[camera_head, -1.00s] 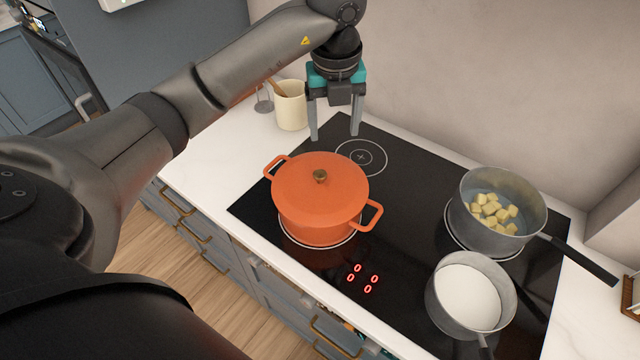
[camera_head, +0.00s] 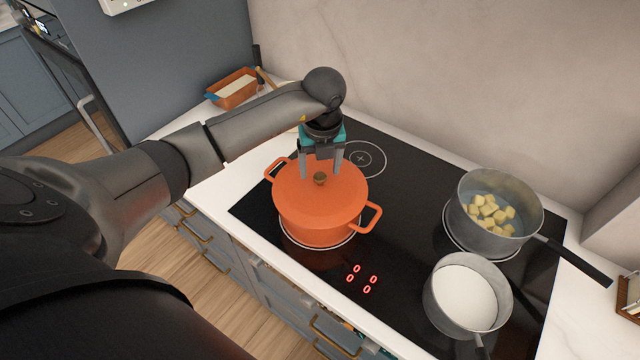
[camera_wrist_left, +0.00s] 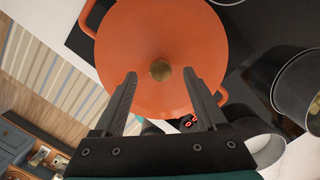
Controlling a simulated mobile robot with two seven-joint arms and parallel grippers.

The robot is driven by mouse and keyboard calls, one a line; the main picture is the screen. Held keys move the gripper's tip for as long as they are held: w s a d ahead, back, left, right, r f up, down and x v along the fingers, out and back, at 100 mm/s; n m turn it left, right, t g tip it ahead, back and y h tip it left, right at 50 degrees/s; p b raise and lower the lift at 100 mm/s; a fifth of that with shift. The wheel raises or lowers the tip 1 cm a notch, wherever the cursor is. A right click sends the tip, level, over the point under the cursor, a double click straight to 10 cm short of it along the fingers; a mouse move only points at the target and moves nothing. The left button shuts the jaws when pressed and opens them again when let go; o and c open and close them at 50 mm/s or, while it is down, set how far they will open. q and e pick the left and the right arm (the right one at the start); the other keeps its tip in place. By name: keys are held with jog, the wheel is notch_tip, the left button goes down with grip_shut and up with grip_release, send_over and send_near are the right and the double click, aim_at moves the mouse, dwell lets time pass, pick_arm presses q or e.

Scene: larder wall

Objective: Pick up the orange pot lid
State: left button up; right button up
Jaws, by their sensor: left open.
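The orange pot lid (camera_head: 308,194) lies on the orange pot (camera_head: 312,228), with a round brass knob (camera_head: 320,179) at its middle. The pot stands on the black hob. My left gripper (camera_head: 320,176) points down over the lid, with its fingers open near the knob. In the left wrist view, the lid (camera_wrist_left: 150,35) fills the upper middle, and the knob (camera_wrist_left: 160,70) shows centred just beyond the gap between the open fingertips (camera_wrist_left: 160,77). The gripper holds nothing. I cannot tell the exact height of the fingertips above the lid. My right gripper is out of view.
A grey saucepan (camera_head: 463,232) with yellow cubes stands at the right of the black hob (camera_head: 400,190). Another saucepan (camera_head: 432,309) with white contents stands in front of it. An orange loaf dish (camera_head: 225,101) sits at the back left. A wall bounds the back.

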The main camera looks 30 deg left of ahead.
pick_arm(q)
notch_tip(320, 180, down, 2)
jog(key=shift+w+a+f, duration=0.1)
jog(key=shift+w, duration=0.05)
grip_shut()
dwell(0.6)
jog(key=shift+w+r, duration=0.1)
jog(key=shift+r, duration=0.1)
dwell(0.6)
